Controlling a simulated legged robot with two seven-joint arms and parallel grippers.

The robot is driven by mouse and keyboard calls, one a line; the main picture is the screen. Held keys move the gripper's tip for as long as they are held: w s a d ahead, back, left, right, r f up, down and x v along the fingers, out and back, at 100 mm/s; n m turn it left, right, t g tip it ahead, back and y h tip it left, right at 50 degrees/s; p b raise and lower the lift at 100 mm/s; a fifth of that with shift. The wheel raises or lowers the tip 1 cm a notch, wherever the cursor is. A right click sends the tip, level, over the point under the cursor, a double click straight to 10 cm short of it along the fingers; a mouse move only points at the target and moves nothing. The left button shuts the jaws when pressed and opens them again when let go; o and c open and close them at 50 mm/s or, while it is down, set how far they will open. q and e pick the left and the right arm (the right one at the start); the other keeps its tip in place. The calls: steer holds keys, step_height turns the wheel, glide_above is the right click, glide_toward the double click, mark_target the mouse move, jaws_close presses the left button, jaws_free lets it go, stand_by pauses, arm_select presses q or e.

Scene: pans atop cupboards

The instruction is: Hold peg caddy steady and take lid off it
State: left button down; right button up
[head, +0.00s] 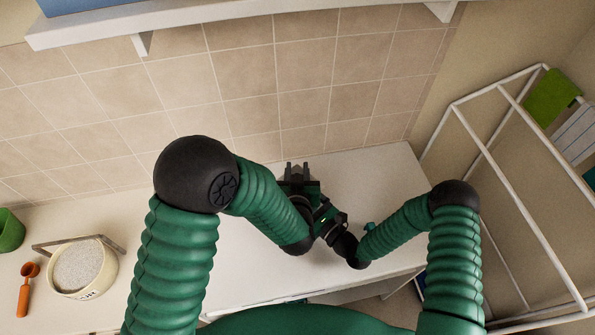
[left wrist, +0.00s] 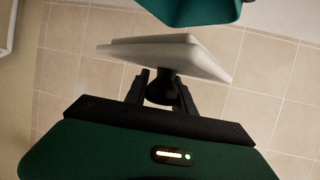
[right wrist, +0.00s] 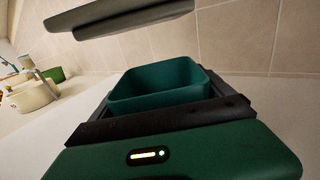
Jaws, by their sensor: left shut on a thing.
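The teal peg caddy (right wrist: 158,84) stands upright and open-topped on the counter in the right wrist view. Its inner bottom is hidden. The grey lid (left wrist: 165,52) is off it, seen above the caddy in the right wrist view (right wrist: 125,18) with a gap between. My left gripper (left wrist: 160,98) is shut on the lid's black knob; in the head view this gripper (head: 298,167) is near the wall. My right gripper (right wrist: 165,98) has its dark fingers at either side of the caddy; whether they press on it I cannot tell. The head view hides it behind my arms.
The tiled wall (head: 290,80) is behind, a shelf (head: 200,10) above. A white rack (head: 500,150) stands right. The counter's right end is clear.

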arm_select(q)
steer(key=shift+w, duration=0.1)
arm_select(e)
steer(key=shift+o, duration=0.9)
arm_select(q)
steer(key=shift+f, duration=0.1)
arm_select(e)
steer(key=shift+d, duration=0.1)
